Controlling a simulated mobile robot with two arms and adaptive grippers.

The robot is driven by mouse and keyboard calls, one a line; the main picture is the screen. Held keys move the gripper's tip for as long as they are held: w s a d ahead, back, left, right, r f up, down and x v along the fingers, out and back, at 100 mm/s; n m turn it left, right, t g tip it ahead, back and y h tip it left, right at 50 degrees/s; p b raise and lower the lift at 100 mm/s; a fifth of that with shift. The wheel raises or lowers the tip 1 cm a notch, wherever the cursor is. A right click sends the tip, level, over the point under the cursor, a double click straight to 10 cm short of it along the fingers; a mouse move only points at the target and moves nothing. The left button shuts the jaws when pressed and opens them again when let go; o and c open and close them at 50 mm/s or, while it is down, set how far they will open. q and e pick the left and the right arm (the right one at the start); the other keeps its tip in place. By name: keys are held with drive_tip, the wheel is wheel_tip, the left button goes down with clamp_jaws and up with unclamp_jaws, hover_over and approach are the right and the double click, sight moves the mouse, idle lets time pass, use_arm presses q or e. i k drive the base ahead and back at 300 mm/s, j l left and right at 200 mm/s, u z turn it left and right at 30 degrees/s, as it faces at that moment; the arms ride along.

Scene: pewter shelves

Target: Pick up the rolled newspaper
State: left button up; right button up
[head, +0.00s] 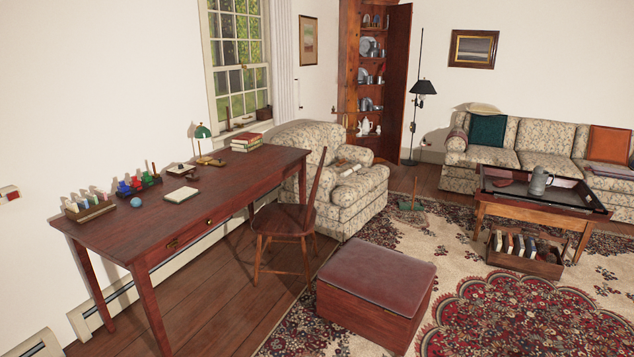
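A small pale, roll-like item (348,168) lies on the floral armchair (362,205), beyond the desk and wooden chair. It may be the rolled newspaper, but it is too small to tell for sure. Another pale, long shape (614,172) shows at the right, behind the far edge of the coffee table; I cannot tell what it is. Neither of my grippers is in the head view.
A long desk (150,228) with books, a lamp and small items stands at left. A wooden chair (283,222) and a leather-topped chest (375,275) stand before the armchair. The coffee table (548,212) has a basket of books (525,250) below. Open rug lies right of the chest.

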sight(343, 174)
drive_tip(key=i+l+z, duration=0.4)
drive_tip(key=i, duration=0.15)
drive_tip(key=i+z, duration=0.4)
drive_tip(key=i, duration=0.15)
drive_tip(key=i+j+z, duration=0.1)
drive_tip(key=i+z, duration=0.25)
drive_tip(key=i, duration=0.25)
drive_tip(key=i+j+z, duration=0.2)
drive_tip(key=i+z, duration=0.2)
drive_tip(key=i, duration=0.15)
drive_tip(key=i+l+z, duration=0.1)
drive_tip(key=i+z, duration=0.2)
drive_tip(key=i, duration=2.1)
drive_tip(key=i+u, duration=0.4)
drive_tip(key=i+l+u, duration=0.2)
drive_tip(key=i+u, duration=0.2)
drive_tip(key=i+l+u, duration=0.2)
drive_tip(key=u, duration=0.2)
drive_tip(key=i+l, duration=0.05)
